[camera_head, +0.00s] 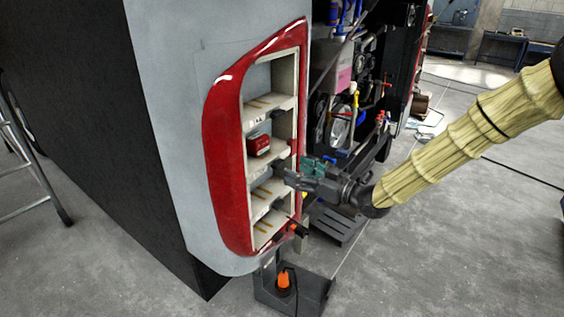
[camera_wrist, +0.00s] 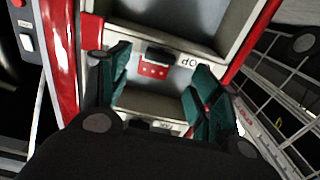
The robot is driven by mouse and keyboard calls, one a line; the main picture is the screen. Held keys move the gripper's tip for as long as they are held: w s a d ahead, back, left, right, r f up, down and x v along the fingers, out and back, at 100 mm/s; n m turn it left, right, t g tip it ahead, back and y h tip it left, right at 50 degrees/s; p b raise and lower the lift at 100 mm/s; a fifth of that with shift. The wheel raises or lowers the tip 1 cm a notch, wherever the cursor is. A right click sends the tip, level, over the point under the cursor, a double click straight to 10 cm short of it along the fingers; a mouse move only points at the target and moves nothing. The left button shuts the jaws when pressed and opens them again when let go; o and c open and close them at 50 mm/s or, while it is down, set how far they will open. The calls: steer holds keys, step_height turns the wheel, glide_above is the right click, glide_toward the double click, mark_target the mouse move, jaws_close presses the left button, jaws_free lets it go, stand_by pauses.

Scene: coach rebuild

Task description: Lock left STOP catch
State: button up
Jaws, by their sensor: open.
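The red light frame (camera_head: 226,97) on the coach corner holds a column of pale compartments. A red block (camera_head: 259,145) sits in one of them, left of my gripper (camera_head: 302,173). In the wrist view, this red block with pale dots (camera_wrist: 154,70) shows between the teal fingers of my gripper (camera_wrist: 160,62). A dark catch-like piece (camera_wrist: 158,53) lies against its edge; I cannot tell its locking position. Partly readable upside-down lettering is beside it. My gripper is open, its fingers apart on either side of the block, and holds nothing.
Other compartments have dark fittings and yellowish strips (camera_head: 265,189). The open engine bay (camera_head: 345,110) lies right of the frame. A dark stand with an orange piece (camera_head: 284,281) is on the floor below. A ladder (camera_head: 30,160) stands at left. Clear floor lies at lower right.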

mark_target(281, 165)
steer(key=shift+p+x, duration=1.05)
steer(key=shift+x, duration=2)
steer(key=shift+f, duration=0.1)
steer(key=c, duration=1)
